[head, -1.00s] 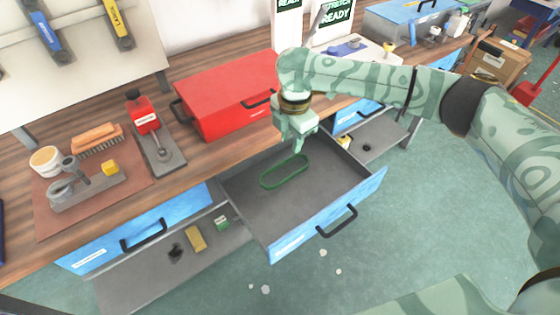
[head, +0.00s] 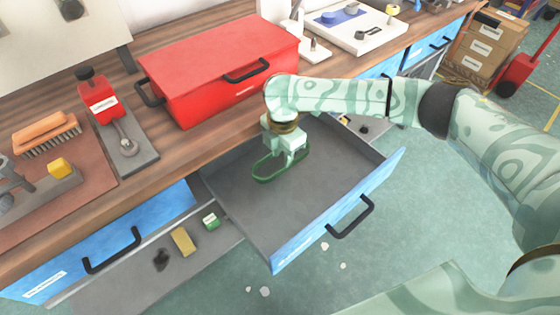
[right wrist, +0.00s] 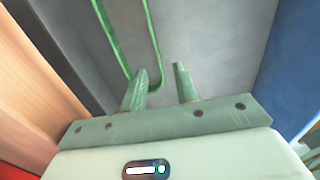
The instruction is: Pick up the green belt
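The green belt (head: 266,182) is a narrow oval loop lying in the open blue-fronted drawer (head: 325,205). My right gripper (head: 286,160) reaches down over the belt and covers part of it in the head view. In the right wrist view, the two fingers of my right gripper (right wrist: 162,82) stand apart. The belt (right wrist: 115,40) runs up from the left finger, and its near end passes by that finger's tip. I cannot tell whether they touch. My left gripper is in no view.
A red toolbox (head: 218,70) stands on the wooden bench behind the drawer. The drawer front and side walls surround my gripper. The drawer floor around the belt is clear.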

